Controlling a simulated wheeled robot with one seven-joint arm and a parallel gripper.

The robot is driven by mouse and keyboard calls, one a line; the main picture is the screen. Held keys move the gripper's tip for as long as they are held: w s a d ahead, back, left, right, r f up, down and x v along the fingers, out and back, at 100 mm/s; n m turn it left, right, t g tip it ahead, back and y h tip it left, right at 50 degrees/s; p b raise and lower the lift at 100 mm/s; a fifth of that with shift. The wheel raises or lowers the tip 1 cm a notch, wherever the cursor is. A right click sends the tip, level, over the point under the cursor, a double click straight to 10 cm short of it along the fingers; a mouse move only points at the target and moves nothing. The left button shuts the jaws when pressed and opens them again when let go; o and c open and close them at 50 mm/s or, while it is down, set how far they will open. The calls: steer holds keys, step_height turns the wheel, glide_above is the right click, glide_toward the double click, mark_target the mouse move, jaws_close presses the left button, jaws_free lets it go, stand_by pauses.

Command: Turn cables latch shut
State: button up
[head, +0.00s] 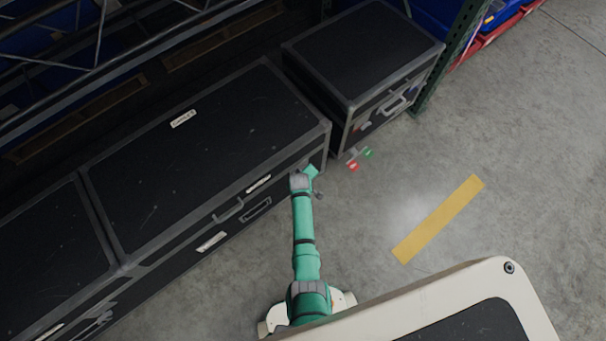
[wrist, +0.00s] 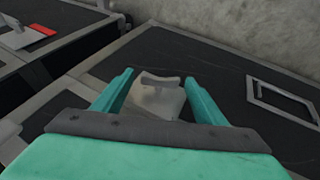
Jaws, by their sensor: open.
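The middle black case (head: 215,150) with grey edges has a small white label (head: 183,118) on its lid; the lettering is too small to read surely. My gripper (head: 310,173) is at the right end of its front face. In the wrist view my gripper (wrist: 161,80) has its two teal fingers apart, on either side of a grey latch piece (wrist: 158,97). I cannot tell whether the fingers touch it. The latch's lower part is hidden behind the gripper body. In the head view the arm hides most of the latch.
A third case (head: 45,240) is at left. A rectangular frame (wrist: 283,101) lies right of the latch.

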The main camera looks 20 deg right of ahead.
steer(key=shift+c, duration=0.6)
steer(key=c, duration=0.9)
steer(key=shift+d+g+y, duration=0.3)
steer(key=shift+y, duration=0.4)
steer(key=shift+c, duration=0.2)
steer(key=shift+w+d+m+g+y, duration=0.15)
steer(key=shift+m+g+y, duration=0.35)
steer(key=shift+y, duration=0.8)
steer(key=o, duration=1.1)
steer(key=shift+c, duration=0.2)
steer(key=shift+r, duration=0.1)
steer(key=v, duration=1)
steer(key=shift+r, duration=0.35)
